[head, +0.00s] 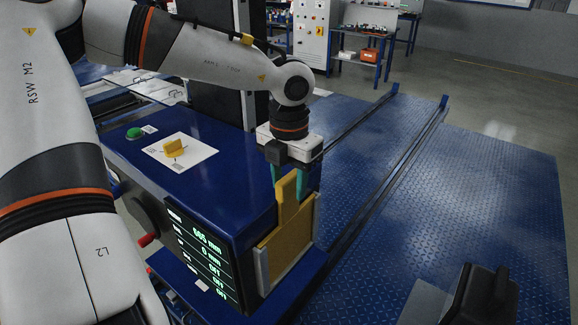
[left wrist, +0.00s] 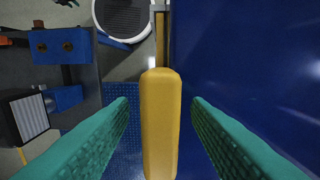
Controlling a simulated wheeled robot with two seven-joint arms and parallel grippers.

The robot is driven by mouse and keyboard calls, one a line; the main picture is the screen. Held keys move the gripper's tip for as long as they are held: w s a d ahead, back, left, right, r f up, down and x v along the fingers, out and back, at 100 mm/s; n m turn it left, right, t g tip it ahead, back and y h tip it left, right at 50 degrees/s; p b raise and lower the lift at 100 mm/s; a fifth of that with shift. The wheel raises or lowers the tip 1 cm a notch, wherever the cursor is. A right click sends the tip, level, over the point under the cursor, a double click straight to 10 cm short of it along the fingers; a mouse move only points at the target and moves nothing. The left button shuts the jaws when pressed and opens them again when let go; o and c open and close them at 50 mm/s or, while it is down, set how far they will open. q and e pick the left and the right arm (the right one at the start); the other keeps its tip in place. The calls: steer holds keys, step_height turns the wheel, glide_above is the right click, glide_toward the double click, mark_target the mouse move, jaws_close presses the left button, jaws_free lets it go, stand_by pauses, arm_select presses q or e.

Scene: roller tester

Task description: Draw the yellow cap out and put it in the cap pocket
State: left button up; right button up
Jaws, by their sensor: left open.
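The yellow cap (head: 290,235) is a flat slab set upright in the end of the blue machine, between grey side rails. Its upright tab (head: 287,192) rises above the machine's top edge. My left gripper (head: 290,184) points down over this tab with its teal fingers open. In the left wrist view the yellow tab (left wrist: 160,120) stands between the two fingers (left wrist: 160,108), with a gap on each side. I cannot make out the cap pocket for certain.
Blue checkered floor plate (head: 470,190) lies clear at right.

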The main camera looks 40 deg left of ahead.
arm_select(q)
steer(key=shift+c, duration=0.5)
jaws_close()
steer(key=c, duration=0.6)
jaws_free()
jaws_close()
arm_select(e)
steer(key=shift+s+d, duration=0.1)
steer(key=shift+d, duration=0.25)
arm_select(q)
steer(key=shift+r, duration=0.6)
arm_select(e)
steer(key=shift+a, duration=0.1)
